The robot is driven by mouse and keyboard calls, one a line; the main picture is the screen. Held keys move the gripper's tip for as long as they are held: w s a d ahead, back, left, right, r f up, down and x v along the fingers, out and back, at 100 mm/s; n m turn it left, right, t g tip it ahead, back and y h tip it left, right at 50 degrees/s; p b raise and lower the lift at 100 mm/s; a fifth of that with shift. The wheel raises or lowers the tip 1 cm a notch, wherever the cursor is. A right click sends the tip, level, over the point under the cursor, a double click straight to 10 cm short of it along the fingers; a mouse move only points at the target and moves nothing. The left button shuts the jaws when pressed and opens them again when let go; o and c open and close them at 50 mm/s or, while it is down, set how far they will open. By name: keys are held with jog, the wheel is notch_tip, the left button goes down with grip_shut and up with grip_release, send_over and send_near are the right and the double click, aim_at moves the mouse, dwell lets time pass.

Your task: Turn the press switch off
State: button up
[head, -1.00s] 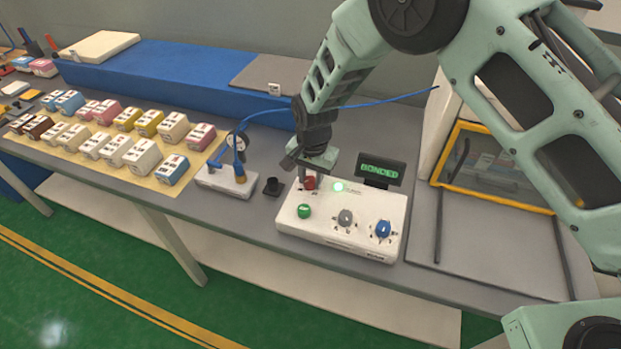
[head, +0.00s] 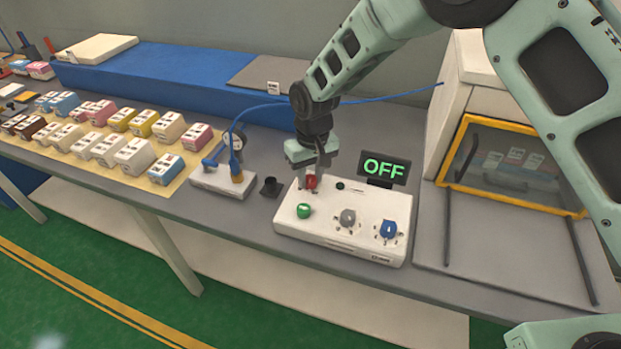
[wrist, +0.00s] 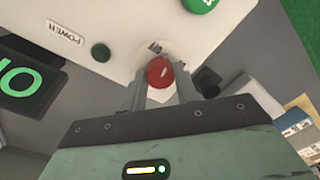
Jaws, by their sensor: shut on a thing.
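The press switch is a white control box (head: 345,228) on the grey bench in the head view. It bears a red knob (head: 311,181), a green button (head: 304,210), a grey knob (head: 347,217) and a blue knob (head: 388,229). Its display (head: 384,168) reads "OFF" in green. The small lamp (head: 340,185) beside the red knob is dark. My gripper (head: 311,178) points down at the back left of the box and is shut on the red knob. In the wrist view the red knob (wrist: 160,72) sits between my two fingers (wrist: 159,88).
A gauge unit (head: 225,180) with a blue hose and a small black cup (head: 271,187) stand left of the box. A yellow-framed cabinet (head: 512,165) stands to the right. Several coloured blocks (head: 134,155) lie on a mat at left.

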aim_at(312, 176)
jog(key=n+b, duration=0.1)
jog(key=n, duration=0.5)
jog(key=shift+n, duration=0.3)
dwell(0.4)
jog(key=o, duration=1)
jog(key=r+b, duration=0.1)
jog(key=r, duration=0.4)
jog(key=r+b, duration=0.1)
jog(key=r, duration=0.5)
jog(key=r+b, duration=0.1)
jog(key=r, duration=0.5)
jog(key=shift+w+d+r, duration=0.15)
jog(key=shift+w+r, duration=0.1)
jog(key=shift+w, duration=0.1)
jog(key=s+d+f+m, duration=0.1)
jog(key=s+d, duration=0.3)
jog(key=s, duration=0.6)
jog(key=s+d+m, duration=0.1)
jog(key=s+d, duration=0.4)
jog(key=s, duration=0.5)
jog(key=s+d+f+m, duration=0.1)
jog(key=s+d, duration=0.3)
jog(key=s, duration=0.7)
jog(key=shift+d+f+m, duration=0.15)
jog(key=shift+f+m, duration=0.15)
jog(key=shift+m, duration=0.3)
